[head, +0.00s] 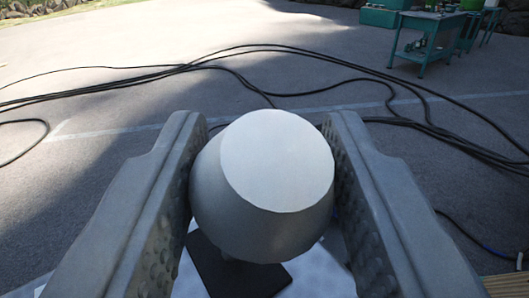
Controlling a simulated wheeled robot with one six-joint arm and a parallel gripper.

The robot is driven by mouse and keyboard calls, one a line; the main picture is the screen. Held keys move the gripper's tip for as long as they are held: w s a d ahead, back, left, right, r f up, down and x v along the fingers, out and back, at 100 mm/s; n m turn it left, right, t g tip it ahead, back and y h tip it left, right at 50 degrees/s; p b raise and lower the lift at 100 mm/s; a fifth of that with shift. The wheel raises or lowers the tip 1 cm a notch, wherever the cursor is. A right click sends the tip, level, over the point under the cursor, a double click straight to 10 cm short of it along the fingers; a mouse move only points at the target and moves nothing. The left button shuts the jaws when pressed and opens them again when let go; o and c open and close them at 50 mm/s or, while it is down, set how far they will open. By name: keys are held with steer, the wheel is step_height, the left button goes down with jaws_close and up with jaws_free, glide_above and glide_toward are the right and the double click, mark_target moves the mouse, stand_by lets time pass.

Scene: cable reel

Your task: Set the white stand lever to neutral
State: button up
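The lever's round grey knob (262,195) with a pale flat top fills the middle of the head view. My gripper (265,125) has one finger on each side of the knob. Its dotted inner pads lie against the knob's sides, with no clear gap between. Below the knob a dark flat piece (235,272) lies over the white stand (315,275). The lever's shaft is mostly hidden under the knob, so its angle and any position marks cannot be seen.
Black cables (290,52) run across the grey paved ground beyond the gripper. A teal workbench (428,38) with small items stands at the back right. A wooden edge (508,285) shows at the lower right. Open pavement lies at the upper left.

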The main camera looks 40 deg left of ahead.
jaws_close()
steer(key=shift+w+a+r+n+g+h, duration=0.15)
steer(key=shift+a+r+n+g+h, duration=0.1)
steer(key=shift+a, duration=0.2)
steer(key=shift+w+a+r+n+g+h, duration=0.1)
steer(key=shift+w+a+n+g+h, duration=0.15)
steer(key=shift+a, duration=0.25)
steer(key=shift+w+a+r+n+g+h, duration=0.1)
steer(key=shift+a+r+g, duration=0.15)
steer(key=shift+a, duration=0.2)
steer(key=a, duration=0.1)
steer(key=w+a, duration=0.1)
steer(key=a, duration=0.1)
steer(key=shift+r, duration=0.1)
steer(key=o, duration=0.9)
jaws_free()
